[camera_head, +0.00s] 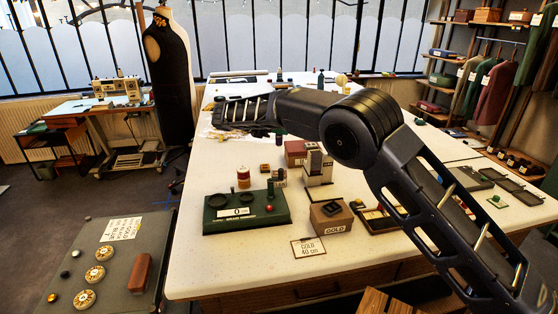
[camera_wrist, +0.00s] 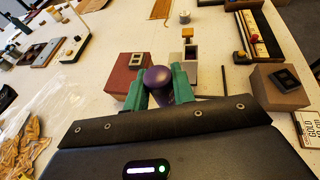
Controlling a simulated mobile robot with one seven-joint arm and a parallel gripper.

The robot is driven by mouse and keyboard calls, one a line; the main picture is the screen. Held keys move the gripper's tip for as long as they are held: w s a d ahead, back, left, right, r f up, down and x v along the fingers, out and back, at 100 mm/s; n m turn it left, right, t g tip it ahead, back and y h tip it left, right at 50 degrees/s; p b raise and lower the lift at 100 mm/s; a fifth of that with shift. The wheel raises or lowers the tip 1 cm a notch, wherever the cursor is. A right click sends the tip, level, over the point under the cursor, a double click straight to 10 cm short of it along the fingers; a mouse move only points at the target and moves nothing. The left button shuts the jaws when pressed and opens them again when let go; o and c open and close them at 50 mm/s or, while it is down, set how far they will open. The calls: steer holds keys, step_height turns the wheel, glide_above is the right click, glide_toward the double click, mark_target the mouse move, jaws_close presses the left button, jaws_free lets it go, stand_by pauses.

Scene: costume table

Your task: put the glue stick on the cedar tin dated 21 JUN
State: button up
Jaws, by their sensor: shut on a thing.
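My gripper (camera_wrist: 160,90) has green fingers and is shut on an upright object with a round purple top, which looks like the glue stick (camera_wrist: 157,80). Its lower part is hidden behind my wrist. A reddish-brown box (camera_wrist: 122,78) with a small square piece on top lies just beyond the left finger; it also shows in the head view (camera_head: 293,147). I cannot read a date on it, and no 21 JUN label is legible in either view. In the head view my arm reaches left over the table, and the held object cannot be made out.
A pale block (camera_head: 318,178) stands beside the reddish box. A spool (camera_head: 243,178) is at left. The white table's front left is clear.

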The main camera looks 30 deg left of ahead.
step_height(320, 180, down, 12)
steer(key=shift+r, duration=0.1)
stand_by(0.5)
steer(key=shift+f, duration=0.2)
steer(key=o, duration=1)
steer(key=shift+r, duration=0.1)
steer(key=shift+s+a+r, duration=0.1)
steer(key=shift+s+r, duration=0.05)
steer(key=v, duration=1.1)
steer(key=shift+s+a+r, duration=0.1)
steer(key=shift+s, duration=0.15)
